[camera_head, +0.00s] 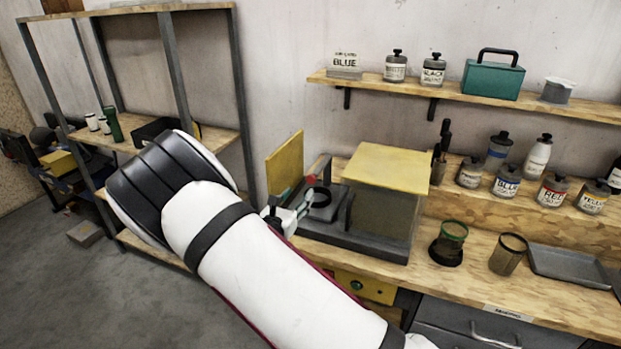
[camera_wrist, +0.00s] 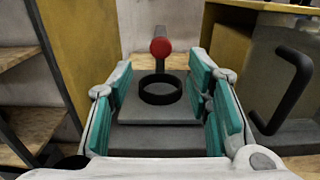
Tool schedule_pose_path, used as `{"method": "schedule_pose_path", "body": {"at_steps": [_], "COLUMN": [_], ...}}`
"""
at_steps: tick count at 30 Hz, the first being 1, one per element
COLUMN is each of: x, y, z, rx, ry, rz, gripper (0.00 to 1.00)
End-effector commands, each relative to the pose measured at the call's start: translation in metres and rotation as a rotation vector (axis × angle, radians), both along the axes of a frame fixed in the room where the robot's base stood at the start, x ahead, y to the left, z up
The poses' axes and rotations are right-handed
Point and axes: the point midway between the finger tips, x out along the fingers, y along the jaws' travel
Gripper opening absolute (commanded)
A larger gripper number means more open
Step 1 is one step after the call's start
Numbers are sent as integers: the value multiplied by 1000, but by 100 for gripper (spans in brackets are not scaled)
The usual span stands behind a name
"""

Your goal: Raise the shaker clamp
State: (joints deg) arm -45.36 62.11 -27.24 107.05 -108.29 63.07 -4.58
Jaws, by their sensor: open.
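The shaker (camera_head: 372,242) stands on the workbench, with a yellow-topped housing and a dark base. Its clamp shows as a red knob (camera_wrist: 161,47) on a dark arm, behind a black ring (camera_wrist: 160,101) on a grey plate. In the camera_head view the red knob (camera_head: 311,180) is just beyond my gripper (camera_head: 303,208). In the wrist view my gripper (camera_wrist: 163,82) is open, with teal pads left and right of the ring and the knob ahead between them. Nothing is held. Touch with the plate cannot be told. My arm hides part of the bench.
A yellow panel (camera_head: 284,162) stands upright left of the clamp. A dark handle (camera_wrist: 285,92) is close on the right. Bottles and a teal box (camera_head: 493,78) are on shelves.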

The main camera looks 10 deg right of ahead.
Motion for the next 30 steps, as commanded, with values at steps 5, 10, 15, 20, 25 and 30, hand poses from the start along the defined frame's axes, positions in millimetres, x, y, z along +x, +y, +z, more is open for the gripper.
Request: {"method": "schedule_pose_path", "body": {"at_steps": [5,10,15,20,25,30], "x": [30,55,73,82,83,83], "y": [-23,-42,-54,-60,-61,-61], "z": [0,0,0,0,0,0], "rx": [1,0,2,1,1,1], "ry": [-2,-1,-1,-1,0,0], "rz": [-4,-4,-3,-2,-2,-2], "gripper": [45,45,45,45,45,38]}}
